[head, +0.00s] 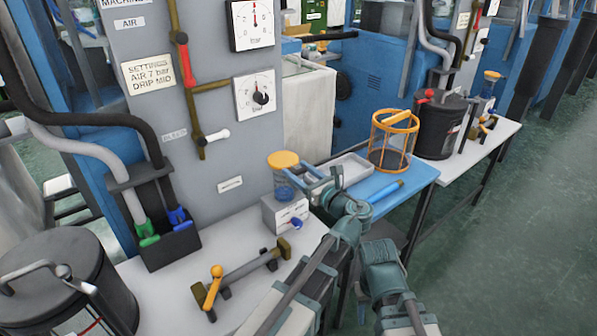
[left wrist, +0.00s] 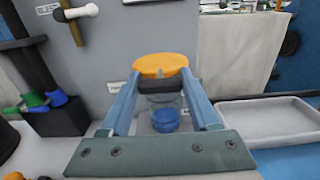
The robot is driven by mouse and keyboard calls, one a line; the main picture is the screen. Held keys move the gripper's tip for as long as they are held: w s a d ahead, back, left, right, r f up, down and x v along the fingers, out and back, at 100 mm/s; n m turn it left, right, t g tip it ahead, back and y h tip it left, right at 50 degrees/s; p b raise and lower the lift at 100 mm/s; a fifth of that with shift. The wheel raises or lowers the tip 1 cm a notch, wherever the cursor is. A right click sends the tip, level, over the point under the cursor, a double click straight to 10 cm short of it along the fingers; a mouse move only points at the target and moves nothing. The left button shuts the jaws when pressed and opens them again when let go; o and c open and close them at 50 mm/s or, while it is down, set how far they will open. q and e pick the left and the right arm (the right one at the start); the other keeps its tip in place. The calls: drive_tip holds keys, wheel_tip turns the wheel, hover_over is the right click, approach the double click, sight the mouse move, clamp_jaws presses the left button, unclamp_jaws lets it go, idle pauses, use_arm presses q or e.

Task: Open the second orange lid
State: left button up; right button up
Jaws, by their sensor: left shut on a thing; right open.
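An orange lid (head: 283,159) tops a clear bowl (head: 287,183) with blue in it, on a small grey box (head: 286,212) on the near bench. My left gripper (head: 308,181) is shut at this lid. In the left wrist view the fingers of my left gripper (left wrist: 165,88) reach in from both sides to the front of the orange lid (left wrist: 160,65), with the bowl (left wrist: 164,112) below. The lid looks seated; a small gap cannot be ruled out. Another orange lid (head: 492,75) is on the far bench. My right gripper (head: 380,252) is empty, low at the right; its fingertips are unclear.
A blue valve knob (head: 296,223) is on the box front. A grey tray (head: 343,170) and orange wire basket (head: 393,140) lie beyond, on the blue table (head: 412,178).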

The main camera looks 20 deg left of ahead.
sight(293, 165)
use_arm(q)
clamp_jaws()
drive_tip(key=shift+r+p, duration=0.35)
drive_tip(key=shift+p, duration=0.25)
drive_tip(key=r+g+h+p, duration=0.1)
drive_tip(key=r+h+p, duration=0.1)
drive_tip(key=p, duration=0.4)
drive_tip(key=w+a+r+g+h+p, duration=0.1)
drive_tip(key=r+g+h+p, duration=0.1)
drive_tip(key=p, duration=0.5)
drive_tip(key=a+r+g+h+p, duration=0.1)
drive_tip(key=r+p, duration=0.3)
drive_tip(key=p, duration=0.3)
drive_tip(key=shift+w+a+h, duration=0.15)
drive_tip(key=shift+w+h, duration=0.25)
drive_tip(key=w+a+r+g+h+p, duration=0.3)
drive_tip(key=w+a+g+h+p, duration=0.2)
drive_tip(key=p, duration=0.7)
drive_tip(key=shift+w+a+g+h, duration=0.4)
drive_tip(key=shift+a+h, duration=0.6)
drive_tip(key=shift+a, duration=0.3)
drive_tip(key=shift+r, duration=0.1)
